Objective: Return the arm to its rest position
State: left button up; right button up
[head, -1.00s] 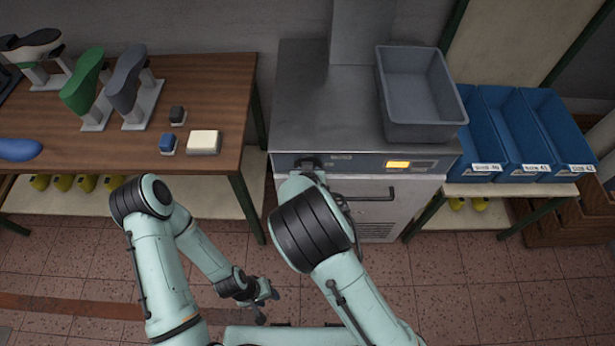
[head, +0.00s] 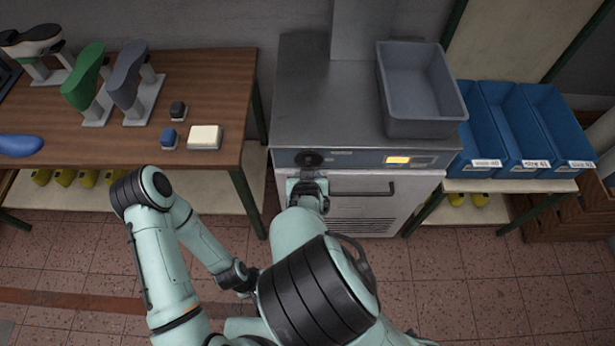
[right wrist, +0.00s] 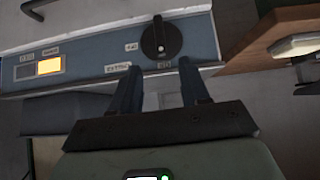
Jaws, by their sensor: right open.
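My right gripper (head: 307,183) is in front of the grey metal machine (head: 384,208), just below its black dial (head: 309,159). In the right wrist view my right gripper (right wrist: 159,66) is open, with nothing between its two fingers. The dial (right wrist: 160,40) appears beyond the fingertips there, apart from them, with its white mark pointing toward the fingers. My left arm is folded at the lower left of the head view, and its gripper is hidden behind my right arm.
A grey bin (head: 422,125) stands on the machine beside its lit amber display (head: 398,160). Blue bins (head: 525,165) are to the right. The wooden table (head: 60,140) at left holds a green last (head: 86,75), a grey last (head: 128,70) and small blocks. Floor shows below.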

jog(key=s+d+f+g, duration=0.2)
jog(key=s+d+f, duration=0.15)
jog(key=f, duration=0.25)
jog(key=s+d+f+g+h, duration=0.1)
jog(key=s+d+f+g, duration=0.15)
jog(key=d+f, duration=0.35)
jog(key=s+d+f+g, duration=0.1)
jog(key=s+d+f, duration=0.25)
jog(key=f, duration=0.35)
jog(key=s+f+m+g+y, duration=0.2)
jog(key=s+f, duration=0.1)
jog(key=s, duration=0.4)
jog(key=s+f+m+g+y, duration=0.1)
jog(key=s+f+g+y, duration=0.1)
jog(key=s, duration=0.5)
notch_tip(320, 180, down, 2)
jog(key=shift+f+m+y, duration=0.15)
jog(key=shift+m+y, duration=0.25)
jog(key=shift+y, duration=0.1)
